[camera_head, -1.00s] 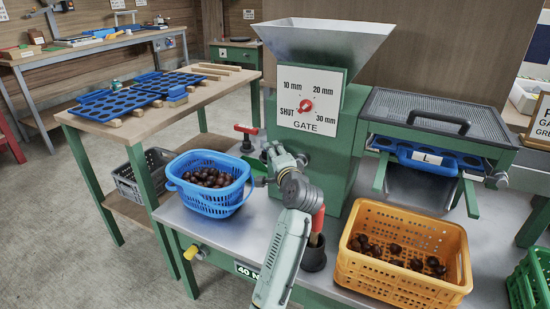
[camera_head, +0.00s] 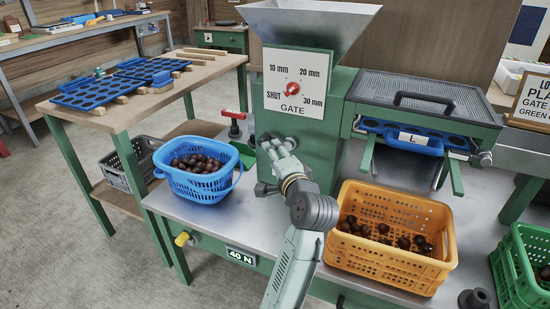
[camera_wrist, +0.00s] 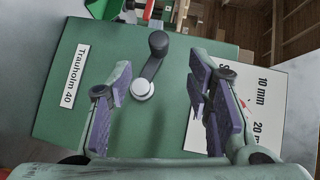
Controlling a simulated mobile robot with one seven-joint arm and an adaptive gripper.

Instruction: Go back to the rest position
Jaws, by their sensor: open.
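My gripper (camera_head: 272,145) is in front of the green machine (camera_head: 322,150), left of its lower front, partly hidden by my own wrist in the head view. In the wrist view the purple-padded fingers (camera_wrist: 160,108) stand wide apart with nothing between them. Beyond them is the machine's green side with a dark crank handle (camera_wrist: 152,66) on a pale hub and a label "Trauholm 40" (camera_wrist: 76,77). The gate dial (camera_head: 293,89) has a red knob; its exact setting is hard to read.
A blue basket of chestnuts (camera_head: 204,188) stands left of my arm. An orange crate with several chestnuts (camera_head: 385,265) stands close on its right. A green crate (camera_head: 510,275) is at the right edge. A grate-topped unit (camera_head: 428,100) holds a blue tray marked L (camera_head: 412,138).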

